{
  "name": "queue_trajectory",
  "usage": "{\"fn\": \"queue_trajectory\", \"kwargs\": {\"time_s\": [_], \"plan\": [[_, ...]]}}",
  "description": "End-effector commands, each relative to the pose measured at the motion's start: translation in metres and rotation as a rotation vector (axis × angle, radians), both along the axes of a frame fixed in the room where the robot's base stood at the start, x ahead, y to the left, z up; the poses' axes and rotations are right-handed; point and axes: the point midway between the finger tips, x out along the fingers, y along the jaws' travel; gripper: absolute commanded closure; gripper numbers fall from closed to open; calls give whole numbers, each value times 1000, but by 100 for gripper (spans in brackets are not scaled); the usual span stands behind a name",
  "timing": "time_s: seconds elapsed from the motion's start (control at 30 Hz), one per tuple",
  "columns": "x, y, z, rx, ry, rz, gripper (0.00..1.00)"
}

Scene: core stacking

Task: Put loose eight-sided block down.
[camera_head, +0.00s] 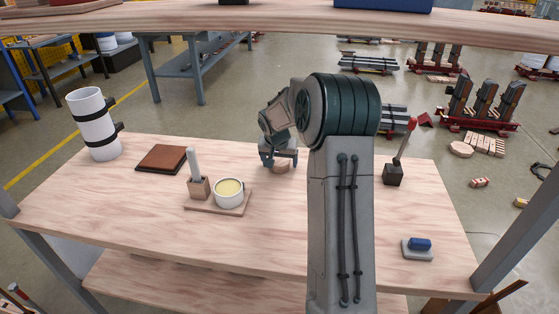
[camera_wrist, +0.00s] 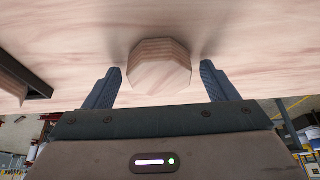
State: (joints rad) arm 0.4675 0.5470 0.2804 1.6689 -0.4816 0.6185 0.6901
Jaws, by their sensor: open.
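The eight-sided block (camera_wrist: 160,67) is pale wood. In the wrist view it rests on the wooden table top between the two fingers of my gripper (camera_wrist: 161,85). A gap shows on both sides of the block, so the fingers are open and apart from it. In the head view the block (camera_head: 281,168) sits at the back middle of the table, partly hidden by my gripper (camera_head: 279,158) just above it.
The table (camera_head: 140,215) also holds a white cylinder (camera_head: 94,125), a brown square pad (camera_head: 163,159), a wooden tray (camera_head: 204,207) with a cup (camera_head: 229,193), a red-topped stick in a dark base (camera_head: 394,174), and a blue block on a grey plate (camera_head: 418,254).

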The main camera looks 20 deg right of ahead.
Motion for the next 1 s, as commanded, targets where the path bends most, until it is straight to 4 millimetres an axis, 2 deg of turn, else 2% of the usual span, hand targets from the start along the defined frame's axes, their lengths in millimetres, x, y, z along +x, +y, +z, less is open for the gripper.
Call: {"fn": "queue_trajectory", "kwargs": {"time_s": [0.13, 0.23, 0.5, 0.7, 0.83, 1.0], "plan": [[0, 0, 5, 0, 0, -1, 20], [-4, 2, 17, -2, -2, 0, 20], [-23, 16, 72, -2, -3, 0, 20], [-34, 23, 102, -2, -1, 0, 20], [-37, 25, 111, -1, -1, 0, 20], [-38, 26, 114, 1, 1, -1, 20]]}}
